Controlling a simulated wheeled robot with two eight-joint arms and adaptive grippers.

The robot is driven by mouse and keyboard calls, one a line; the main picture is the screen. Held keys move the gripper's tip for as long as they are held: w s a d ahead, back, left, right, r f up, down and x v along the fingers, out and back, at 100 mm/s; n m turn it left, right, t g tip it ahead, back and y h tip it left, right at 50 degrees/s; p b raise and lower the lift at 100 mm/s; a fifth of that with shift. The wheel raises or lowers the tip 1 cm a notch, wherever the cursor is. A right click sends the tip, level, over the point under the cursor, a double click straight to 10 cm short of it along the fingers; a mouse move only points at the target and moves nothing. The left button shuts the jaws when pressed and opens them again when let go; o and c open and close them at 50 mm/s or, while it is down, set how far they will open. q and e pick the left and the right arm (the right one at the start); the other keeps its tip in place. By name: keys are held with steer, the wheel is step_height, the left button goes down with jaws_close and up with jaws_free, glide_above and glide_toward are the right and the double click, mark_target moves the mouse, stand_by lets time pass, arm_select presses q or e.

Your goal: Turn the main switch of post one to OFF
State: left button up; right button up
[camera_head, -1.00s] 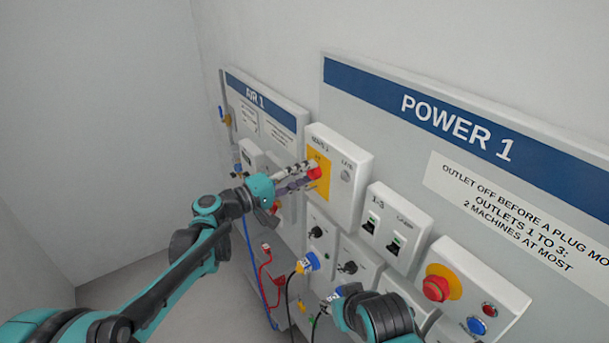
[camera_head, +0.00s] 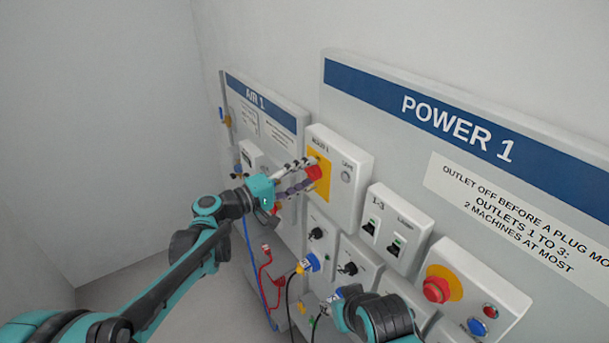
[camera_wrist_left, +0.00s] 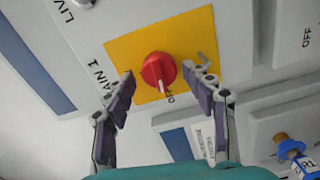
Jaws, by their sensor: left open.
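The main switch is a red knob (camera_head: 315,173) on a yellow plate (camera_head: 321,187) of the MAIN 1 box (camera_head: 343,198), left of the POWER 1 lettering. In the left wrist view, gaps show between the knob and both fingertips (camera_wrist_left: 169,75). My right arm shows at the bottom of the head view; its jaws cannot be made out.
The LIVE lamp (camera_head: 346,174) beside the switch looks grey. Outlet switches (camera_head: 381,236), a red emergency button (camera_head: 437,289) and a blue plug (camera_head: 311,263) sit lower on the panel. The AIR 1 panel (camera_head: 279,114) is to the left. Cables hang below.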

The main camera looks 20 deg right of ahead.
stand_by(0.3)
arm_select(q)
steer(key=m, duration=0.3)
steer(key=shift+r+m+p, duration=0.1)
steer(key=shift+m+p, duration=0.25)
steer(key=shift+m, duration=0.05)
steer(key=m, duration=0.4)
steer(key=shift+s+p, duration=0.1)
steer(key=shift+p, duration=0.25)
steer(key=m+p, duration=0.1)
steer(key=m, duration=0.3)
steer(key=shift+r, duration=0.1)
steer(key=m+p, duration=0.1)
steer(key=m, duration=0.3)
steer(key=shift+s+d+m, duration=0.1)
steer(key=shift+m, duration=0.2)
steer(key=v, duration=0.7)
steer(key=s+a+f+n+y+b, duration=0.3)
steer(key=s+a+f+y+b, duration=0.1)
steer(key=f, duration=0.6)
steer(key=s+a+f+n+y+b, duration=0.4)
steer(key=s+a+f+b, duration=0.3)
steer(key=f+b, duration=0.1)
steer(key=shift+s+a+f+y+b, duration=0.2)
steer(key=shift+s+f+y+b, duration=0.2)
steer(key=shift+f, duration=0.5)
